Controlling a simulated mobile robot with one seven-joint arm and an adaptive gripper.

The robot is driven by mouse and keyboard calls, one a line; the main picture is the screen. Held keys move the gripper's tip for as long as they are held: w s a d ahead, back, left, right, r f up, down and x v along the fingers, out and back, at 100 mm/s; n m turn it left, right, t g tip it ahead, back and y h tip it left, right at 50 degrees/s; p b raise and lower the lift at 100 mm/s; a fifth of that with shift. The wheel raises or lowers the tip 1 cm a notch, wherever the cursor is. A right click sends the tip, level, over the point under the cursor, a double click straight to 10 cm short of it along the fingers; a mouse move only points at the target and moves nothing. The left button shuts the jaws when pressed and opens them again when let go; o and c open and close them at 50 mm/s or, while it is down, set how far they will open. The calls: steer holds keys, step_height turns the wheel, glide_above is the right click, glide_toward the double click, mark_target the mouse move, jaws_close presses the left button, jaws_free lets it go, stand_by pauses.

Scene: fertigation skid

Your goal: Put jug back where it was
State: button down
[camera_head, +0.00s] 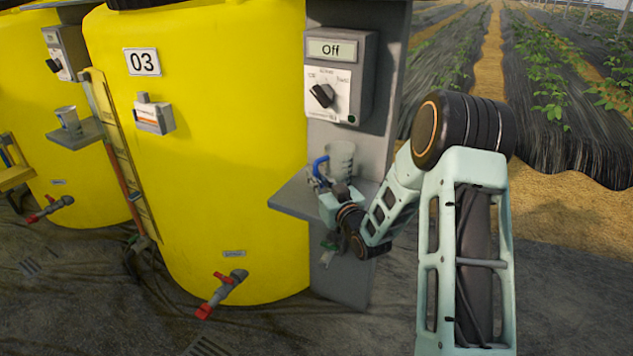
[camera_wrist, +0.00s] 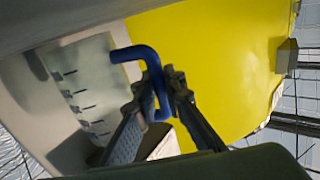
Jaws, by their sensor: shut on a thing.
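The jug (camera_head: 342,158) is clear, with graduation marks and a blue handle (camera_head: 319,165). In the head view it is upright at the grey shelf (camera_head: 290,200) under the control box. My gripper (camera_head: 321,184) is shut on the handle from the front. In the wrist view my gripper (camera_wrist: 160,96) has its two fingers closed around the blue handle (camera_wrist: 139,53), with the jug's marked wall (camera_wrist: 92,85) to the left. The jug's base is partly hidden by my gripper, so I cannot tell whether it touches the shelf.
The control box (camera_head: 340,78) reading "Off" is on the grey post above the jug. The yellow tank 03 (camera_head: 215,190) stands close to the left, with a red-handled valve (camera_head: 222,293) low down. Another cup (camera_head: 68,118) stands on a shelf at the far left.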

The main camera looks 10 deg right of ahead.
steer(key=shift+w+d+f, duration=0.1)
steer(key=shift+w+f, duration=0.1)
steer(key=shift+f, duration=0.25)
steer(key=shift+r, duration=0.15)
steer(key=shift+f+b, duration=0.2)
steer(key=shift+b, duration=0.1)
steer(key=c, duration=2)
jaws_free()
steer(key=shift+r+p, duration=0.2)
steer(key=shift+p, duration=0.1)
steer(key=p+v, duration=0.1)
steer(key=v, duration=1.1)
